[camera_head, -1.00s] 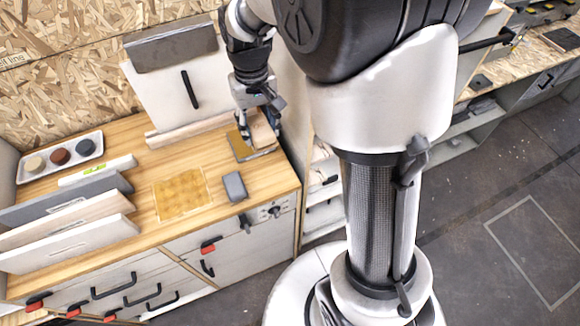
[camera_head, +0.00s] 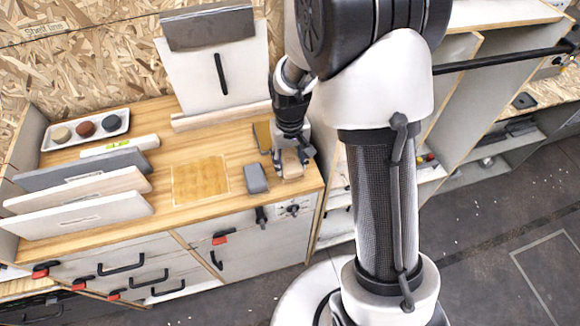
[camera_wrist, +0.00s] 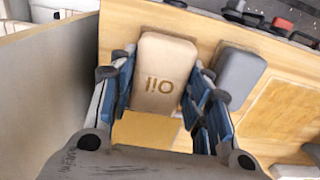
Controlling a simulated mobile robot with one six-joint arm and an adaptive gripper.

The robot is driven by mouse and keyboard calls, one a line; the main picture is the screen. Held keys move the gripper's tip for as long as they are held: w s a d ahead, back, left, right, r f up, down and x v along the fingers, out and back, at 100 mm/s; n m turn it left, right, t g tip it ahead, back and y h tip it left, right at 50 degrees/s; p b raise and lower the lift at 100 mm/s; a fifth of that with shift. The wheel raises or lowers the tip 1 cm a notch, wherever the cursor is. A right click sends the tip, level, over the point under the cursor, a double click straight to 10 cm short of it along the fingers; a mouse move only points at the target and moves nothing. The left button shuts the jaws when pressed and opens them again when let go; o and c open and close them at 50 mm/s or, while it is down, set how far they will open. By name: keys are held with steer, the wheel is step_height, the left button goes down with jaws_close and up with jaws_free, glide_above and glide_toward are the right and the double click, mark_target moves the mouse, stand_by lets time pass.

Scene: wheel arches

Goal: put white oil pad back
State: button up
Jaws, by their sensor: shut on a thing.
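A pale beige pad marked "oil" (camera_wrist: 165,75) is between the fingers of my gripper (camera_wrist: 160,90) in the wrist view. The fingers are shut on its two long sides. In the head view the pad (camera_head: 291,164) and my gripper (camera_head: 293,158) are at the right end of the wooden counter, near its front edge. I cannot tell whether the pad touches the counter. A mustard-coloured square (camera_head: 263,137) lies just behind the pad and also shows in the wrist view (camera_wrist: 147,130), partly hidden.
A grey block (camera_head: 256,179) lies just left of my gripper. Further left are a yellow-brown square (camera_head: 200,180), upright panels (camera_head: 80,217) and a white tray (camera_head: 85,130) with three round pieces. A tall white board (camera_head: 215,80) stands behind. The counter's right edge is close.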

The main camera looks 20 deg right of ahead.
steer(key=shift+f+b, duration=0.3)
steer(key=shift+f, duration=1.2)
steer(key=shift+f, duration=0.1)
steer(key=o, duration=1)
steer(key=shift+o, duration=0.2)
step_height(320, 180, up, 12)
steer(key=p, duration=0.3)
steer(key=shift+r, duration=0.2)
step_height(320, 180, up, 7)
steer(key=t, duration=0.1)
glide_above(290, 167)
steer(key=s, duration=0.1)
steer(key=s+r+t, duration=0.1)
steer(key=s+r, duration=0.3)
steer(key=s, duration=0.5)
steer(key=s+r+t, duration=0.2)
steer(key=s+r, duration=0.3)
steer(key=s, duration=0.4)
steer(key=shift+d+r+t, duration=0.3)
steer(key=shift+d, duration=0.05)
